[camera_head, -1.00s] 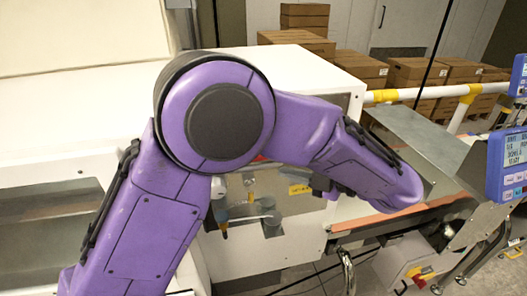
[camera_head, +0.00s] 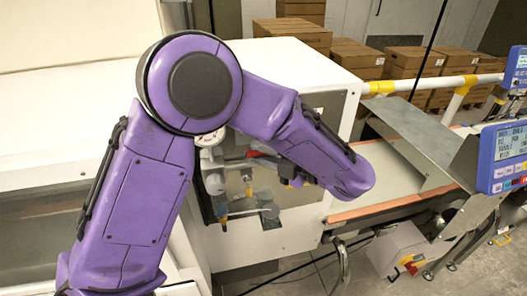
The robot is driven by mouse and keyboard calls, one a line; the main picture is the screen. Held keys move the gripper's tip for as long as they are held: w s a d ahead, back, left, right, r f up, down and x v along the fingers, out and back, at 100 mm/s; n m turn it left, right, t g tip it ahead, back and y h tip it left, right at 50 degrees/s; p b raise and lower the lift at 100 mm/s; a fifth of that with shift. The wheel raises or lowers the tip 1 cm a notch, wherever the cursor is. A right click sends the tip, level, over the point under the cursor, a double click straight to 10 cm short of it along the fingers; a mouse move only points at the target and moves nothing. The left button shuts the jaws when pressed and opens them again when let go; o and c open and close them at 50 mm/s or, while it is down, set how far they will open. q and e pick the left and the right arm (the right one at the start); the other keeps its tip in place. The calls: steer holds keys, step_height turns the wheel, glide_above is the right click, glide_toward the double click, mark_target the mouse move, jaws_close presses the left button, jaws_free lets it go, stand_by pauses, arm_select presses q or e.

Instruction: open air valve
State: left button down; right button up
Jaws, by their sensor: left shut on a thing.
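The air valve's red handle (camera_head: 259,154) shows at the white machine's front recess, beside grey pipework. Below and left of it hangs the air unit (camera_head: 214,182) with a round gauge above and a yellow tip below. My left arm arches in front, and its wrist comes down to the right of the valve. My left gripper (camera_head: 284,172) points left at the valve, shut on the handle as far as I can see. Its fingertips are small and partly hidden by my forearm, so the exact contact is unclear. My right gripper is not in view.
The white machine housing (camera_head: 90,120) fills the left and middle. A conveyor belt (camera_head: 380,189) with a metal guard runs off to the right. A blue display panel (camera_head: 505,158) stands at the right edge. Cardboard boxes (camera_head: 415,62) are stacked behind a white rail (camera_head: 440,84).

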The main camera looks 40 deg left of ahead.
arm_select(q)
steer(key=shift+r+m+y+p, duration=0.3)
steer(key=shift+r+y+p, duration=0.1)
steer(key=shift+r+p, duration=0.15)
steer(key=shift+w+r+m+g+y+p, duration=0.1)
steer(key=shift+m+g+y+p, duration=0.2)
steer(key=shift+m+y, duration=0.1)
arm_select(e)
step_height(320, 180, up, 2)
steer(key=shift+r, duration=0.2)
arm_select(q)
steer(key=c, duration=1.1)
jaws_free()
